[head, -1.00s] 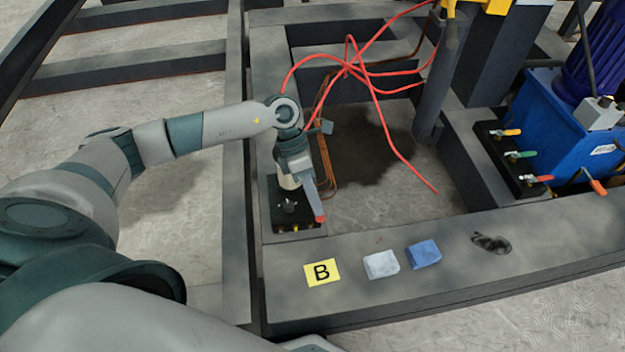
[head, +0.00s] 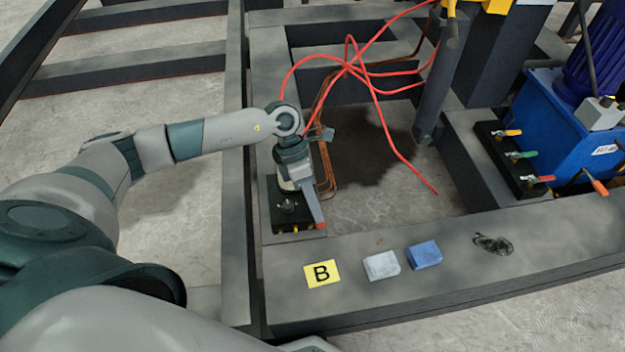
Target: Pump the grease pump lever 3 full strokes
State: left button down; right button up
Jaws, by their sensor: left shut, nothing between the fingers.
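The grease pump (head: 286,218) sits on a dark plate on the frame, at the centre left of the head view. Its grey lever (head: 315,208) has a red tip and slopes down toward the front right. My left gripper (head: 297,178) is over the pump, at the upper end of the lever. Its fingers look shut, with nothing visible between them. The gripper hides much of the pump body and the lever's root, and I cannot tell whether it touches the lever. My right gripper is not in view.
Red hoses (head: 375,85) run behind the pump. A blue tank unit (head: 560,125) with a valve block (head: 510,160) stands at right.

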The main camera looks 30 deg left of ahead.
pick_arm(q)
jog(key=shift+f, duration=0.1)
jog(key=shift+s+d+f+b, duration=0.2)
jog(key=shift+f+b, duration=0.2)
jog(key=shift+f, duration=0.25)
jog(key=shift+s+d+f+b, duration=0.1)
jog(key=shift+s+f+b, duration=0.1)
jog(key=shift+f+b, duration=0.25)
jog(key=shift+f, duration=0.1)
jog(key=shift+w+d+p+v, duration=0.15)
jog(key=shift+p+v, duration=0.2)
jog(key=shift+v, duration=0.5)
jog(key=shift+w+d+p+v, duration=0.1)
jog(key=shift+w+p+v, duration=0.15)
jog(key=shift+v, duration=0.6)
jog(key=shift+w+d+p+v, duration=0.15)
jog(key=shift+p+v, duration=0.25)
jog(key=shift+v, duration=0.45)
jog(key=w+d+p+v, duration=0.1)
jog(key=p+v, duration=0.1)
jog(key=v, duration=0.5)
jog(key=shift+w+r, duration=0.25)
